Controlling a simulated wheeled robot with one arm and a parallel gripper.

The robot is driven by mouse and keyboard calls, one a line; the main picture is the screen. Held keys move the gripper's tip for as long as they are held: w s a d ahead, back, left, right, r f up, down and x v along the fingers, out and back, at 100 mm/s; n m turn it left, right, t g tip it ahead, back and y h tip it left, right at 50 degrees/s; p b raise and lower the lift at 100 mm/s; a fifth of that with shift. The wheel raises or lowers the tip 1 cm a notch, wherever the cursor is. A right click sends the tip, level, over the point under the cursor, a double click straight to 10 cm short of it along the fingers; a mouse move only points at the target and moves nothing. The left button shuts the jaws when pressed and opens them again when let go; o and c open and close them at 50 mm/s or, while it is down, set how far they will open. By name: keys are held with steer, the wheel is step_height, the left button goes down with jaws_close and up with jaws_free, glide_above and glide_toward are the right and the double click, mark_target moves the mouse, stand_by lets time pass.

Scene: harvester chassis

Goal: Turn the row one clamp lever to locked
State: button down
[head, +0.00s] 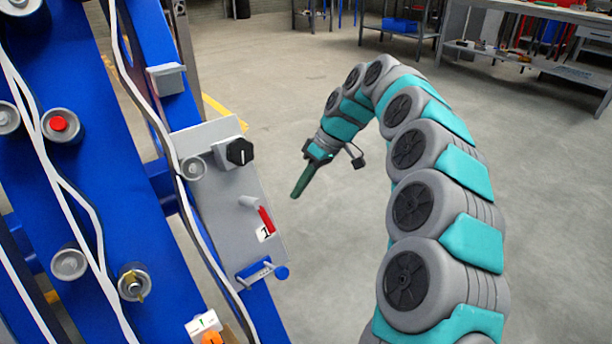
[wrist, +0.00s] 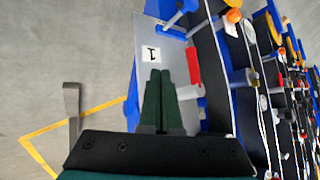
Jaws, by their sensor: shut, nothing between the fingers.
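The row one clamp lever has a red handle (head: 266,219) on a pale grey stem, mounted on a grey plate (head: 215,215) beside a white label marked 1 (head: 264,233). In the head view the red handle slopes down to the right. The red handle also shows in the wrist view (wrist: 193,66), just right of the finger tips, with the label (wrist: 151,54) ahead of them. My gripper (head: 295,195) is shut and empty, its dark green fingers (wrist: 165,75) together. It is up and right of the lever in the head view, apart from it.
White cables (head: 185,215) run along the frame. Open floor (head: 300,280) lies to the right; workbenches stand at the back.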

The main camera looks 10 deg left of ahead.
mark_target(265, 218)
steer(key=s+a+f, duration=0.3)
steer(key=s, duration=0.1)
steer(key=shift+s+a+f+p, duration=0.25)
steer(key=shift+a+p, duration=0.1)
steer(key=shift+a, duration=0.05)
steer(key=shift+s+f, duration=0.1)
steer(key=shift+s+a+f+m+g+y+b, duration=0.15)
steer(key=shift+s+a+m+g+y+b, duration=0.15)
steer(key=shift+s+m+y+b, duration=0.35)
